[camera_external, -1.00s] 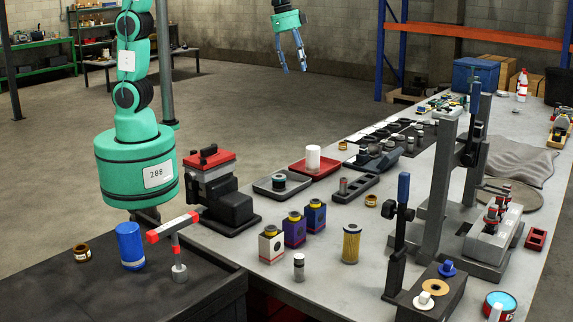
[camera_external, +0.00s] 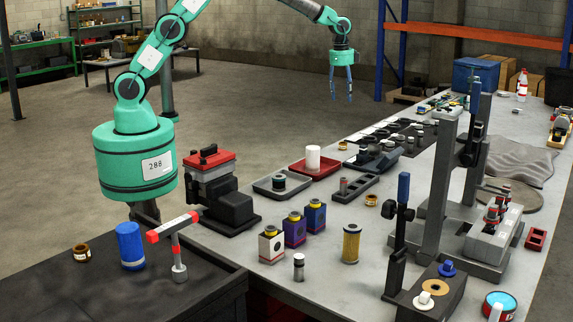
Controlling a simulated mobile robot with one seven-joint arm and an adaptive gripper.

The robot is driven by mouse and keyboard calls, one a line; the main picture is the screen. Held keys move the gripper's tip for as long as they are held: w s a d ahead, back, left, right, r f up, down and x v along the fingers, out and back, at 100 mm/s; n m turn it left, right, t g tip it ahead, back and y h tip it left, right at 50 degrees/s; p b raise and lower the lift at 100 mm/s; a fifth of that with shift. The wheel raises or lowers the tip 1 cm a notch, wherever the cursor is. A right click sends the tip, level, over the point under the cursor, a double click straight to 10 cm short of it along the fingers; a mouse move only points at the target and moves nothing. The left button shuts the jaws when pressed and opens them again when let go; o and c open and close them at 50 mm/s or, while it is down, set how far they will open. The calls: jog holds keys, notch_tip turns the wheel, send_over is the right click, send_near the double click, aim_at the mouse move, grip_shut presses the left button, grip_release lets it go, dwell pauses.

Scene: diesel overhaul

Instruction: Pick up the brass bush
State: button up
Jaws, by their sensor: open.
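Several small brass-coloured ring-like parts show. One brass bush (camera_external: 371,200) stands on the grey bench, right of the blue-and-yellow box. A similar small brass piece (camera_external: 343,145) is further back on the bench. A darker brass-brown ring (camera_external: 82,253) stands on the black bench at the front left. I cannot tell for sure which is the task's bush. My gripper (camera_external: 342,98) points down with its two blue fingers apart and nothing between them. It hangs in the air at the back, well away from all of these parts.
A red tray (camera_external: 326,168) with a white cylinder and a dark tray (camera_external: 268,188) lie on the grey bench. A vise with a red top (camera_external: 208,165), small boxes, a gold filter (camera_external: 351,243) and a tall grey press (camera_external: 440,175) stand around.

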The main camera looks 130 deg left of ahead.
jog(key=s+a+f, duration=0.4)
jog(key=a+f, duration=0.2)
jog(key=a, duration=0.1)
jog(key=s+a+f+p, duration=0.1)
jog(key=s+a+f, duration=0.3)
jog(key=a+f, duration=0.3)
jog(key=shift+a+f+g+h+p, duration=0.2)
jog(key=shift+g+h+p, duration=0.1)
jog(key=shift+h, duration=0.1)
jog(key=shift+f, duration=0.15)
send_over(343, 143)
jog(key=shift+s+a+f, duration=0.1)
jog(key=shift+f, duration=4)
jog(key=shift+f, duration=0.1)
jog(key=shift+f+p, duration=0.45)
jog(key=shift+f, duration=2.1)
grip_shut()
